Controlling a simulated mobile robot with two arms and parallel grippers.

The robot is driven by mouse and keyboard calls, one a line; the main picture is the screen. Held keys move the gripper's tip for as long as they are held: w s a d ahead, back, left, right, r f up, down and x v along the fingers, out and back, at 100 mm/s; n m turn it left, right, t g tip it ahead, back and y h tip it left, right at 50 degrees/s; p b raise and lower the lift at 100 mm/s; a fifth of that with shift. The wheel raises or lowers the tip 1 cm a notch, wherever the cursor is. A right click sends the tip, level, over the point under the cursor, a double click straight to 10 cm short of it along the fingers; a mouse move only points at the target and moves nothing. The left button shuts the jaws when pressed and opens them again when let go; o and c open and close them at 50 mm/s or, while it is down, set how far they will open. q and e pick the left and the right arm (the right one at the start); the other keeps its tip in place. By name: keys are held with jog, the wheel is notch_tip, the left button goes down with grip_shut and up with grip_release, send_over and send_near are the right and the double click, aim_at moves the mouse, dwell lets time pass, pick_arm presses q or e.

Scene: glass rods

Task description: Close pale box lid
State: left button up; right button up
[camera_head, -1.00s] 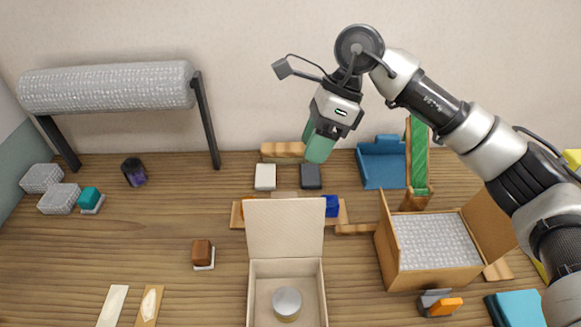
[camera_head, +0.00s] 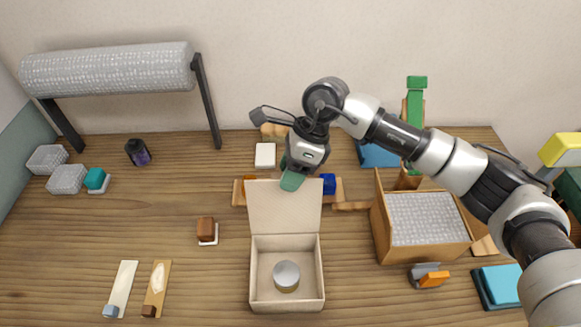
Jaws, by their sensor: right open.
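The pale box (camera_head: 287,301) stands at the front middle of the table. Its lid (camera_head: 285,218) is up, hinged at the back edge and standing open. A round grey-topped tin (camera_head: 286,276) sits inside the box. My left gripper is not in view.
A cardboard box (camera_head: 402,256) with bubble-wrap filling stands open at the right. A wooden strip with blue block (camera_head: 328,184) lies behind the lid. A brown block (camera_head: 206,229) stands to the left. The table between is clear.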

jog(key=shift+w, duration=0.1)
grip_shut()
dwell(0.7)
